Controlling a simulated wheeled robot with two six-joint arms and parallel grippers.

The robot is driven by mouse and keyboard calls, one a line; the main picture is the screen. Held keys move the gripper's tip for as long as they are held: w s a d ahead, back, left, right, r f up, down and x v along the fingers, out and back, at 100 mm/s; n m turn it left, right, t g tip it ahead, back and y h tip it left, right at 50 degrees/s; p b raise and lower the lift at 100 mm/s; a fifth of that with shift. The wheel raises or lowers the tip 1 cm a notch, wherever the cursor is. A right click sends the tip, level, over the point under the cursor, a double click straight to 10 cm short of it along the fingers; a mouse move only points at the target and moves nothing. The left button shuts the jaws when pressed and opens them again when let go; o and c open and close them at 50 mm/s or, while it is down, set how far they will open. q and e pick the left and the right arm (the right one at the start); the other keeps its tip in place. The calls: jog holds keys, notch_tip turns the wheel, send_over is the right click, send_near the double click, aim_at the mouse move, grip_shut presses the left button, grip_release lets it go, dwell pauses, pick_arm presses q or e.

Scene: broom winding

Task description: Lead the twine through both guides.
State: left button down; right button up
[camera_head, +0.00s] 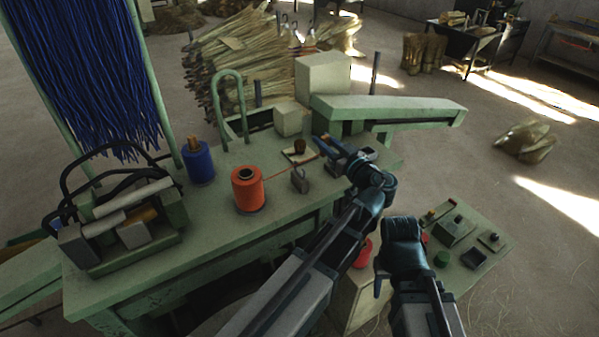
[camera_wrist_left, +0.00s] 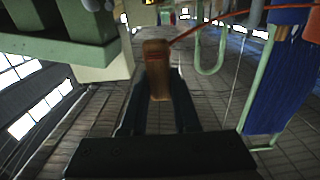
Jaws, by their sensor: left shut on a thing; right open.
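An orange twine spool (camera_head: 247,190) stands upright on the green bench. Its orange twine (camera_head: 281,174) runs taut to the right, toward my left gripper (camera_head: 331,148). In the left wrist view, that gripper is shut on a brown wooden peg (camera_wrist_left: 157,72), and the red-orange twine (camera_wrist_left: 205,27) leads from the peg's top to the upper right. A small grey loop-topped piece (camera_head: 300,181), seemingly a guide, stands close to the twine; I cannot tell whether the twine passes through it. A second guide is not clearly seen. My right gripper (camera_head: 380,279) is open, low beside the bench.
A pale plate with a dark brown knob (camera_head: 300,147) lies near my left gripper. A green machine arm (camera_head: 388,108) extends at the back right. A clamp assembly (camera_head: 125,220) occupies the bench's left end.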

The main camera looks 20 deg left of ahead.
pick_arm(q)
jog(key=w+d, duration=0.6)
jog(key=w, duration=0.3)
jog(key=shift+w+d, duration=0.25)
jog(key=shift+d, duration=0.15)
